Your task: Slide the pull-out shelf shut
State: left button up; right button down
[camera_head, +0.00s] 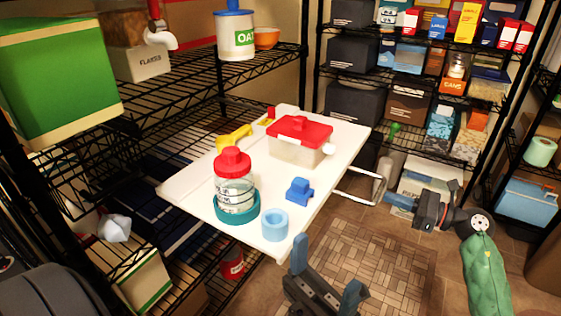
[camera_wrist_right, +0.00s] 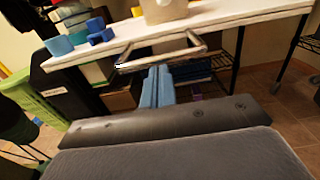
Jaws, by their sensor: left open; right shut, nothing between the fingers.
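The white pull-out shelf (camera_head: 190,188) is extended from the black wire rack over the floor. Its metal bar handle (camera_head: 360,202) sticks out at its right edge and also shows in the right wrist view (camera_wrist_right: 165,58). My right gripper (camera_head: 388,197) is shut and empty, its blue fingertips (camera_wrist_right: 158,70) close to the outer bar of the handle. I cannot tell whether they touch it. My left gripper (camera_head: 327,268) is open and empty, below the shelf's near corner in the picture.
On the shelf are a red-lidded box (camera_head: 298,150), a red-capped jar (camera_head: 234,185) in a teal ring, a blue cup (camera_head: 275,226), a blue block (camera_head: 299,191) and a yellow item (camera_head: 234,137). A stocked rack (camera_head: 345,75) stands behind.

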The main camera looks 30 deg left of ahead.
dwell(0.6)
jog(key=shift+a, duration=1.1)
jog(key=shift+a+b, duration=0.5)
jog(key=shift+a, duration=13.7)
jog(key=shift+a+b, duration=0.2)
jog(key=shift+b, duration=0.1)
